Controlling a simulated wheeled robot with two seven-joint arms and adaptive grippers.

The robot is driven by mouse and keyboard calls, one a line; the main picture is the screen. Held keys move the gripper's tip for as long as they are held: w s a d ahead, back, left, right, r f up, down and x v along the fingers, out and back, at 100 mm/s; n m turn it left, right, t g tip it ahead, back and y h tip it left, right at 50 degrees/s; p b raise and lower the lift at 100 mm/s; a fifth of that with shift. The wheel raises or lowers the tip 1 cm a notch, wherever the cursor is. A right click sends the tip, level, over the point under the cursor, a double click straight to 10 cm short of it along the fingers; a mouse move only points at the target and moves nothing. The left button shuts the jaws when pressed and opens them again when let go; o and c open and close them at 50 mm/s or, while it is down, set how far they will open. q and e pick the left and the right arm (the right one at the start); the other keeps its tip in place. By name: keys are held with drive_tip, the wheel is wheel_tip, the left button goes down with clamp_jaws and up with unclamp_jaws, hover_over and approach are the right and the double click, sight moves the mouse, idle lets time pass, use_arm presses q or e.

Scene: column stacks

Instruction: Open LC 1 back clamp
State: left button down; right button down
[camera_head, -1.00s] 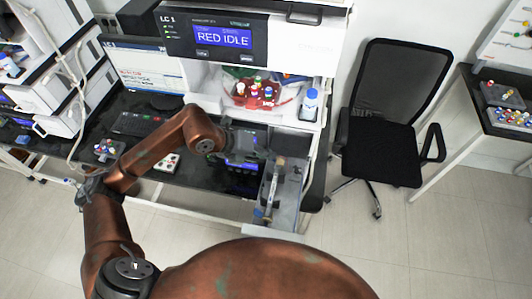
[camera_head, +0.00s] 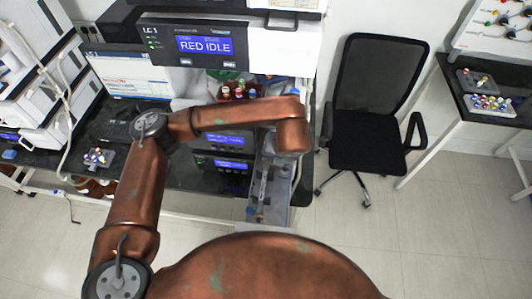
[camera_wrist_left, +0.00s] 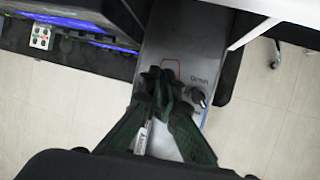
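The LC 1 instrument (camera_head: 195,42) shows "RED IDLE" on its blue display. Its grey column tray (camera_head: 268,212) stands out toward me at the lower right of the instrument, with a slim pale column (camera_head: 264,183) along it. In the left wrist view, my left gripper (camera_wrist_left: 162,82) has its dark fingers low over the grey tray (camera_wrist_left: 180,35), tips close together at a red outlined square (camera_wrist_left: 171,64). A silver rod (camera_wrist_left: 142,137) shows between the fingers. A black knob (camera_wrist_left: 197,97) sits right of them. The fingers hide the back clamp; contact is unclear. My right gripper is out of view.
A black office chair (camera_head: 375,100) stands right of the bench. Bottles with coloured caps (camera_head: 238,91) stand in the instrument's recess behind my forearm. A monitor (camera_head: 130,72) and a small vial rack (camera_head: 97,157) are to the left. Floor in front is free.

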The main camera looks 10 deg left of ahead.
use_arm(q)
drive_tip(key=y, duration=0.1)
drive_tip(key=d+y, duration=0.1)
drive_tip(key=y, duration=0.1)
drive_tip(key=shift+d+f+m+p, duration=0.25)
drive_tip(key=shift+d+m+p, duration=0.05)
drive_tip(key=shift+d, duration=0.05)
drive_tip(key=shift+d+f+m+y, duration=0.15)
drive_tip(key=shift+d+f+y, duration=0.15)
drive_tip(key=shift+y, duration=0.4)
drive_tip(key=shift+d+f+m+y, duration=0.15)
drive_tip(key=shift+d+f+y, duration=0.1)
drive_tip(key=shift+y, duration=0.45)
drive_tip(key=shift+f, duration=0.1)
drive_tip(key=c, duration=2.2)
unclamp_jaws()
drive_tip(key=v, duration=1.2)
drive_tip(key=shift+s, duration=0.15)
